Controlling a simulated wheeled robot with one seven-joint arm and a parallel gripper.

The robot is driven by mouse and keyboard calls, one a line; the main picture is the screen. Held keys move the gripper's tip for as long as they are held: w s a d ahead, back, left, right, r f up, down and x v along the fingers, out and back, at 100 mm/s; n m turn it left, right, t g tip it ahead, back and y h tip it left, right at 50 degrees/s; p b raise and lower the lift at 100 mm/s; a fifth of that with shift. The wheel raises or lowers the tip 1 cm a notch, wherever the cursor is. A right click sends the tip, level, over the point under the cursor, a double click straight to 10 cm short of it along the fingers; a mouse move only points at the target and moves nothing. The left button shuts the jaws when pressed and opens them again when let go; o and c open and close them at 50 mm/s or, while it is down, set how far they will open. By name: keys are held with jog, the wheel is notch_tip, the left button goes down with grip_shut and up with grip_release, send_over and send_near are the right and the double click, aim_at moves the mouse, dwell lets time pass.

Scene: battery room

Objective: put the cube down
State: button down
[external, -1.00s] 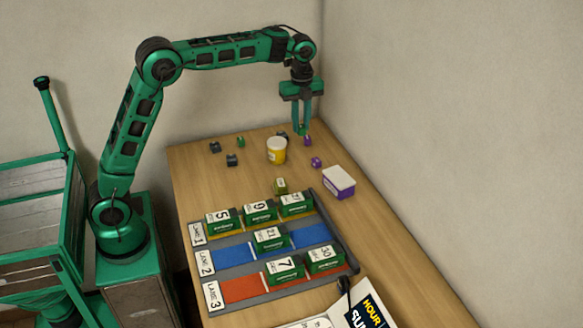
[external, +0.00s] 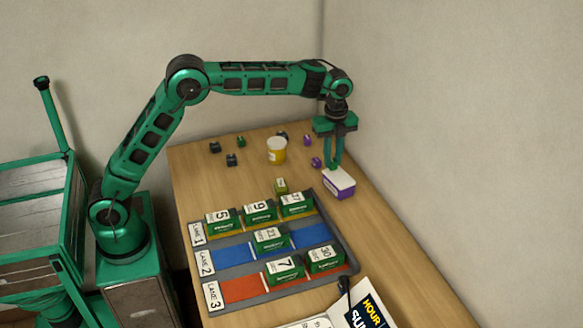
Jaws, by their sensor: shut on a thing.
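My gripper (external: 334,164) points straight down at the far edge of a purple box with a white top (external: 338,183), on the right side of the table. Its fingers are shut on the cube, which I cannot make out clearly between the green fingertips. I cannot tell whether the fingertips or the cube touch the box. Small purple cubes (external: 316,162) lie on the table just left of and behind the gripper. A small green cube (external: 241,141) and several dark cubes (external: 232,159) lie farther left.
A yellow cup with a pale top (external: 276,151) stands left of the gripper. A small olive block (external: 281,185) lies behind a grey lane tray (external: 350,262) carrying several numbered green blocks. A wall rises close on the right.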

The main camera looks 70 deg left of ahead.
aim_at(333, 160)
jog(key=shift+f, duration=1.95)
jog(key=shift+f, duration=0.1)
jog(key=c, duration=1.6)
grip_release()
notch_tip(333, 160, up, 12)
jog(key=shift+r, duration=0.15)
